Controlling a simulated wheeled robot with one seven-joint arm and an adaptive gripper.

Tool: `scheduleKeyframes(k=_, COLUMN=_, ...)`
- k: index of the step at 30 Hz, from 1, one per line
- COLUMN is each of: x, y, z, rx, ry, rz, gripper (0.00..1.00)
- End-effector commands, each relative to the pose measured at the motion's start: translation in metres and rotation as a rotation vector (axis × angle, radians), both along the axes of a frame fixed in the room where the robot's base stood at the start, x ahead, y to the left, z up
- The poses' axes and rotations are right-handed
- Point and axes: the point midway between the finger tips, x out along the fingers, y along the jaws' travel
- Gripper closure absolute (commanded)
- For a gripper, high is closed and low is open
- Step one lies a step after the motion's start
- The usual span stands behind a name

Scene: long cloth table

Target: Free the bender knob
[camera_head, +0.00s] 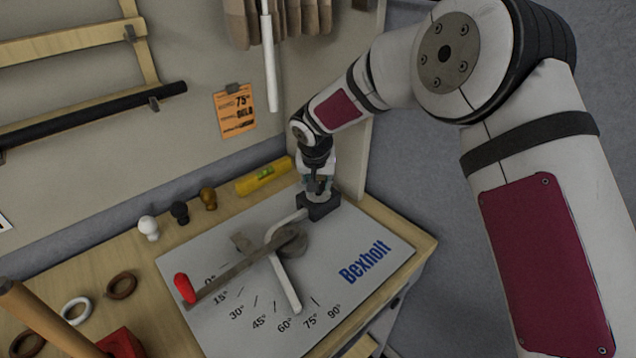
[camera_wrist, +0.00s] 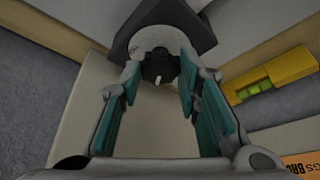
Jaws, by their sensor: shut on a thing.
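The bender stands on a grey printed board (camera_head: 215,325). Its long lever ends in a red grip (camera_head: 185,288), lying near the 0° and 15° marks. A pale bent rod (camera_head: 287,285) runs through the bender and points between the 60° and 75° marks. My gripper (camera_head: 318,188) reaches down onto the dark block (camera_head: 322,209) at the board's far end. The knob is hidden in the head view.
A yellow level (camera_head: 263,176) lies behind the board. White, black and brown knobs (camera_head: 148,227) stand to its left. Several rings (camera_head: 122,285) and a red block (camera_head: 121,343) lie at the left. A wall panel edge rises close beside my gripper.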

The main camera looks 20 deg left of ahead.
Motion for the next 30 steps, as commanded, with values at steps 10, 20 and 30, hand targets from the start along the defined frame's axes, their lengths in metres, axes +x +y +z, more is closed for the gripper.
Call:
scheduleKeyframes(k=10, x=0.0030, y=-0.0039, z=-0.0022, rx=0.001, ry=0.000, rz=0.240, gripper=0.97)
scheduleKeyframes(k=20, x=0.0054, y=-0.0064, z=-0.0018, rx=0.004, ry=0.000, rz=0.541, gripper=0.97)
scheduleKeyframes(k=30, x=0.0063, y=-0.0078, z=-0.0010, rx=0.001, ry=0.000, rz=0.778, gripper=0.97)
